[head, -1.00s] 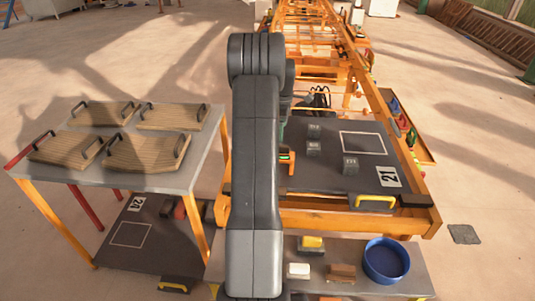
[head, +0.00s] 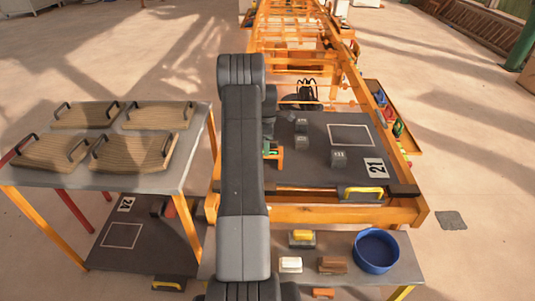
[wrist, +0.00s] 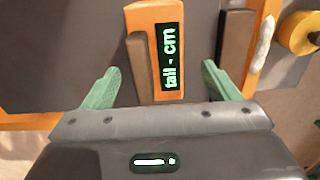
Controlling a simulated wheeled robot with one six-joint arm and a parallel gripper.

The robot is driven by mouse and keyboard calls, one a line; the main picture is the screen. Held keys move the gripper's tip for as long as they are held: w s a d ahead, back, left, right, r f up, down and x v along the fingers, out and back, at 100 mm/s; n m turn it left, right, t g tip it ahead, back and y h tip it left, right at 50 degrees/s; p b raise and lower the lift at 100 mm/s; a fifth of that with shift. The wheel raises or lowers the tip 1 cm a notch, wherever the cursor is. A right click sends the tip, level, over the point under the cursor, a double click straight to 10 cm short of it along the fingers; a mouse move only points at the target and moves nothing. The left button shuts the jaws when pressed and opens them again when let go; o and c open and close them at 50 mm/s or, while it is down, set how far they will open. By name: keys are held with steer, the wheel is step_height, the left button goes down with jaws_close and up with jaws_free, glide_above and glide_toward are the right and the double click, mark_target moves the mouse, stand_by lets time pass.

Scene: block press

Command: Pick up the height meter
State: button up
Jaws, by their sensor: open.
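The height meter is an orange device with a green-lit display reading "tall - cm" (wrist: 168,55). In the wrist view it lies ahead between my gripper's green fingers. In the head view the height meter (head: 273,153) sits at the left side of the dark board on the orange frame, partly hidden by my arm. My gripper (wrist: 162,80) is open, one finger on each side of the meter with gaps, and not closed on it. In the head view my gripper is mostly hidden behind my arm.
Several small grey blocks (head: 302,142) stand on the dark board (head: 310,172). A front shelf holds a blue bowl (head: 377,251), a white brush (head: 290,264) and a brown block (head: 332,265). A table (head: 170,182) with several wooden handled boards stands left.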

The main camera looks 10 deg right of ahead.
steer(key=shift+w+d+f, duration=0.1)
steer(key=shift+f, duration=1.6)
steer(key=c, duration=1.3)
